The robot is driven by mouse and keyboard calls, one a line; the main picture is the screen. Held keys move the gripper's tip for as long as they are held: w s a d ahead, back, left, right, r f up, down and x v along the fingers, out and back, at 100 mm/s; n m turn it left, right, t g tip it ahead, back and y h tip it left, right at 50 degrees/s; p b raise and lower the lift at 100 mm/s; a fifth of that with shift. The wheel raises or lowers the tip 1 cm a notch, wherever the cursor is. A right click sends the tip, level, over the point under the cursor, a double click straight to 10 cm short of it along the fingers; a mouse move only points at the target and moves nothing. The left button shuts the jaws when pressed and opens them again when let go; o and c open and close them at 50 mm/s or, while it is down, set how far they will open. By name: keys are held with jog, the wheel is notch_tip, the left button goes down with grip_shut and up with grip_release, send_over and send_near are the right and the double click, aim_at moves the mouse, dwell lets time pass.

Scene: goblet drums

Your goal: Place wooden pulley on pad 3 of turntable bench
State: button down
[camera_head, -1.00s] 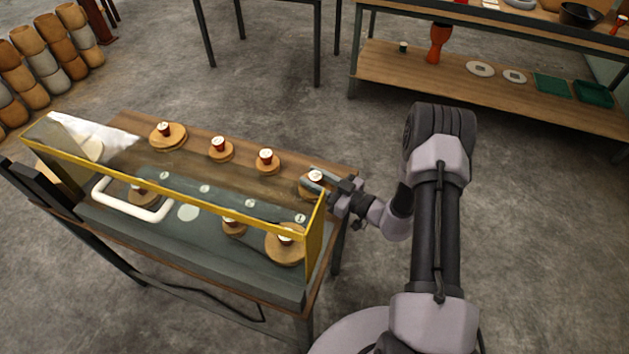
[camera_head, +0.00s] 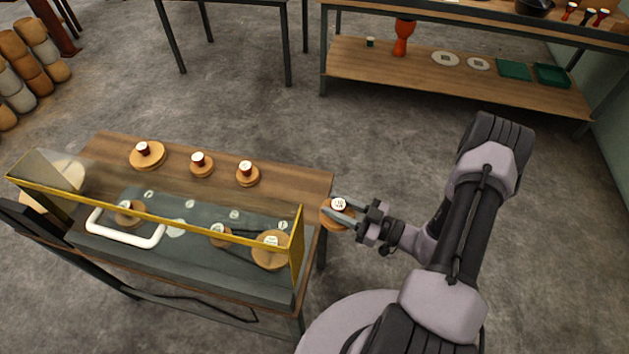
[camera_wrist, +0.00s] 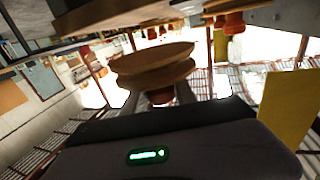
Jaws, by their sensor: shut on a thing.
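The wooden pulley (camera_head: 337,222) with a red, white-topped knob is in my gripper (camera_head: 352,214). My gripper is shut on its knob, just right of the bench end, with floor behind it. In the wrist view the pulley (camera_wrist: 152,62) hangs ahead of my gripper (camera_wrist: 160,95). The turntable bench (camera_head: 105,150) has a dark grey deck. A bare pale round pad (camera_head: 175,231) shows between a pulley (camera_head: 130,213) on its left and two pulleys (camera_head: 220,236) on its right. Number labels stand behind the pads, too small to read surely.
A clear guard with a yellow frame (camera_head: 296,250) and a white handle (camera_head: 125,238) stands over the front of the deck. Three more pulleys (camera_head: 147,156) stand on the bench's wooden back strip. A shelf table (camera_head: 450,85) is at the back. Floor around my arm is clear.

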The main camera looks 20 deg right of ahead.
jog(key=shift+s+d, duration=0.1)
jog(key=shift+s, duration=0.1)
jog(key=w+a+r+m+t+h, duration=0.1)
jog(key=w+a+r, duration=0.2)
jog(key=r, duration=0.3)
jog(key=w+a+r+m+t+h, duration=0.1)
jog(key=w+a+r+h, duration=0.1)
jog(key=a+r, duration=0.3)
jog(key=shift+w+r, duration=0.45)
